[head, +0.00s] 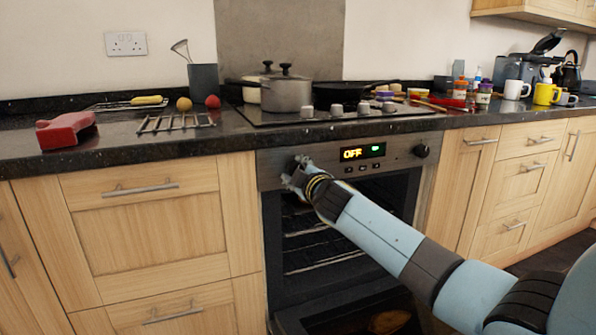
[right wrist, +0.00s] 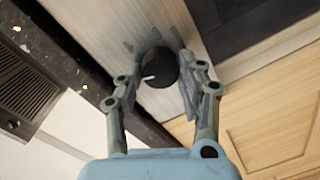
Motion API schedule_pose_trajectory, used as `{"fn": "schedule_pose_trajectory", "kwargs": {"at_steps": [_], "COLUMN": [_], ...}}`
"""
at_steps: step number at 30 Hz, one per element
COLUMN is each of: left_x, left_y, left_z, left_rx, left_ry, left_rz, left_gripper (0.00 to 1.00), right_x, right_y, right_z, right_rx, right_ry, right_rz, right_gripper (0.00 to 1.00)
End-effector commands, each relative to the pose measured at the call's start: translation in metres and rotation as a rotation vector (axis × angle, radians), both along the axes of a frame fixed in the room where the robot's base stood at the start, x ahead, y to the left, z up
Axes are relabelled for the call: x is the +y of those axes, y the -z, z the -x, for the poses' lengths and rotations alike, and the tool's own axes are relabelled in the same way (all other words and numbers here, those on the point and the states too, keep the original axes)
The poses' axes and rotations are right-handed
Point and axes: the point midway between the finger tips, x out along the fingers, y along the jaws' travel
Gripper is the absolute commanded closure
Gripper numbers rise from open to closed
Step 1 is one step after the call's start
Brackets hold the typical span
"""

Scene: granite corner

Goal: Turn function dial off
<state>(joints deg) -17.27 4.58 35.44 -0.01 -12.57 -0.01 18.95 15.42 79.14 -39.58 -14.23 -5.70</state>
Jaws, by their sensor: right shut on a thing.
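A round black dial (right wrist: 160,70) with a white pointer mark sits between the fingers of my right gripper (right wrist: 157,82) in the right wrist view. My right gripper (head: 294,174) is shut on this dial at the panel's left end. In the head view the gripper hides most of the dial. A second black dial (head: 421,151) at the panel's right end is free. My left gripper is not in view.
Below the panel is the dark oven (head: 300,240) with wire racks, partly covered by my right arm. Above is the hob with a grey pot (head: 286,94) and a black pan (head: 345,91). Wooden drawers (head: 145,220) flank the oven. A red object (head: 66,130) lies on the worktop.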

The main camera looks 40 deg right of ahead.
Motion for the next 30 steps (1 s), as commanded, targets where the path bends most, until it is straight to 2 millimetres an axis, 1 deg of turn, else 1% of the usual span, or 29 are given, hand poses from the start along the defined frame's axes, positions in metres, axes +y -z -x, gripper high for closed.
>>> {"fn": "schedule_pose_trajectory", "kwargs": {"at_steps": [6, 15, 21, 30], "left_x": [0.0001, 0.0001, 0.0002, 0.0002], "left_y": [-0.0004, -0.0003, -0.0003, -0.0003], "left_z": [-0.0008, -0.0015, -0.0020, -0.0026], "left_rx": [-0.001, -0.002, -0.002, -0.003], "left_ry": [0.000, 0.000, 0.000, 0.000], "left_rz": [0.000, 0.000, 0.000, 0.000], "left_gripper": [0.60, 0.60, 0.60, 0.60], "right_x": [0.0011, 0.0015, 0.0017, 0.0018], "right_y": [-0.0005, 0.0003, 0.0005, 0.0008], "right_z": [-0.0005, -0.0007, -0.0007, -0.0006], "right_rx": [0.036, 0.067, 0.076, 0.078], "right_ry": [0.000, -0.001, -0.001, -0.002], "right_rz": [0.156, 0.289, 0.323, 0.330], "right_gripper": [0.94, 0.94, 0.94, 0.94]}}
